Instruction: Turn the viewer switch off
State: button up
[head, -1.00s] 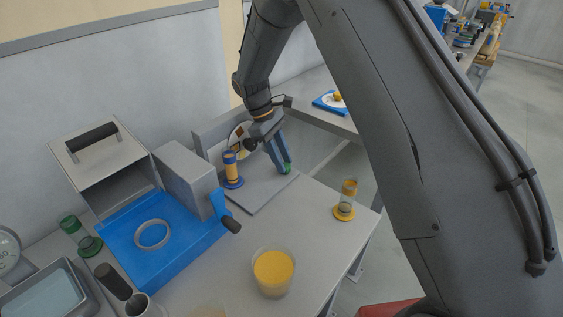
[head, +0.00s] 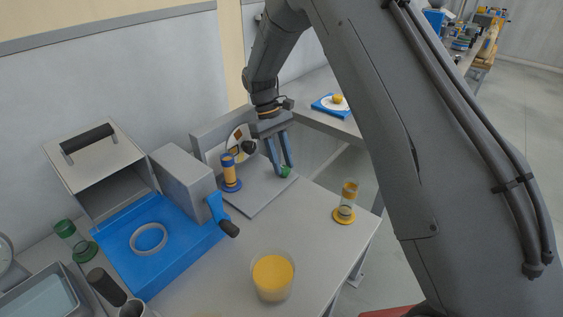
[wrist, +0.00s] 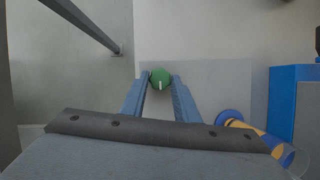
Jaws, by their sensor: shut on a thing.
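A round green knob (head: 286,171) with a white mark sits on a flat grey plate (head: 256,200), near the plate's right corner; I take it for the viewer switch. It also shows in the wrist view (wrist: 160,76), where its white mark runs along the picture's vertical. My gripper (head: 282,169) points down with its two blue fingers on either side of the knob. In the wrist view the fingertips (wrist: 161,79) touch the knob's left and right sides, so it is shut on the knob. An upright panel (head: 212,143) with a partly hidden pale disc stands behind the plate.
A blue-and-orange vial (head: 230,172) stands on the plate left of my gripper. A blue device with a crank (head: 217,212) is further left. Another vial (head: 346,203) and a cup of orange contents (head: 272,277) stand nearer the table's front edge.

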jog(key=shift+c, duration=0.2)
jog(key=o, duration=1.1)
jog(key=shift+b+v, duration=1.05)
jog(key=shift+v, duration=2.9)
